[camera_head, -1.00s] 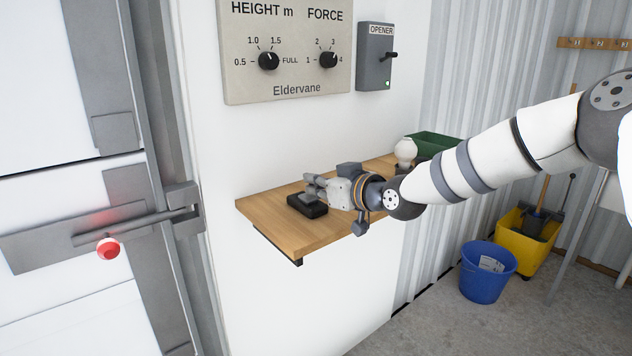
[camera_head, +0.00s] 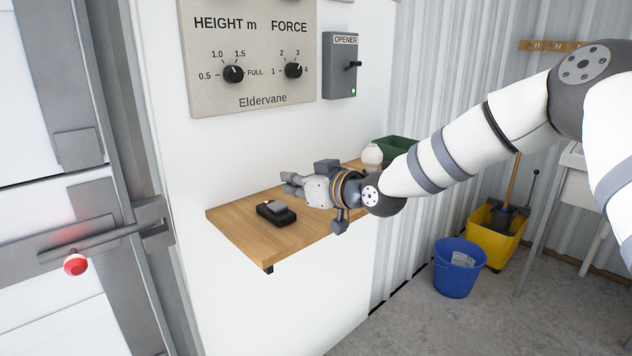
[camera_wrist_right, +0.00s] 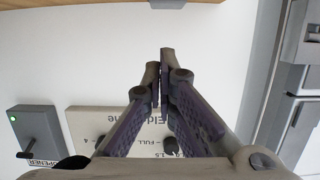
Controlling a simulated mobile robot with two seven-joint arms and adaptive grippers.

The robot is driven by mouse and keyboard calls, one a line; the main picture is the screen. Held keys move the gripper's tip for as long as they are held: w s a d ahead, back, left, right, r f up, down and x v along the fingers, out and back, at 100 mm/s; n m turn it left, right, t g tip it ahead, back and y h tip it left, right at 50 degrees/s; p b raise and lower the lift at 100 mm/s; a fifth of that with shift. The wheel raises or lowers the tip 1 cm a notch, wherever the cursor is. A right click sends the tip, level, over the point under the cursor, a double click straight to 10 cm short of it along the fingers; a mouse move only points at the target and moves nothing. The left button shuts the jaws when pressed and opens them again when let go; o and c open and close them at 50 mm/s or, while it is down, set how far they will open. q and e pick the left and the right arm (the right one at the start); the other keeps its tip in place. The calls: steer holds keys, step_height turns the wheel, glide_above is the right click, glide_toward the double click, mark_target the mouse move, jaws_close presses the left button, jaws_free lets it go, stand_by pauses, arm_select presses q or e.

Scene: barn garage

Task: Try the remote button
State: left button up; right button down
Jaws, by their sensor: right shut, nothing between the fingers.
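In the right wrist view, which is upside down, the closed fingertips (camera_wrist_right: 161,58) point toward the shelf edge (camera_wrist_right: 100,5); the remote does not show there. My left gripper is not in view.
A control panel (camera_head: 250,85) with two knobs and an opener box (camera_head: 341,80) with a lit green lamp hang on the wall above. A white bulb (camera_head: 372,155) and green bin (camera_head: 398,150) stand at the shelf's back. The door latch bar has a red knob (camera_head: 75,264).

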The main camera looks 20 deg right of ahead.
steer(key=v, duration=0.7)
steer(key=shift+a, duration=0.25)
steer(key=s+a+f+m+g+h, duration=0.1)
steer(key=s+f+g, duration=0.2)
steer(key=s+f, duration=0.55)
steer(key=s+a+f+m+g, duration=0.1)
steer(key=s+a+f+g, duration=0.3)
steer(key=f, duration=0.7)
steer(key=s+d+f+m+g+h, duration=0.1)
steer(key=s+f+g, duration=0.1)
steer(key=s+f, duration=0.7)
steer(key=s+d+f+g+h, duration=0.1)
steer(key=s+f+g, duration=0.1)
steer(key=s, duration=0.6)
steer(key=s+d+f+m+g+h, duration=0.1)
steer(key=s+f, duration=0.3)
steer(key=s, duration=0.5)
steer(key=s+d+f+g+h, duration=0.1)
steer(key=s+f+g, duration=0.2)
steer(key=s, duration=0.5)
steer(key=shift+s+d+f+g, duration=0.15)
steer(key=shift+d+g, duration=0.15)
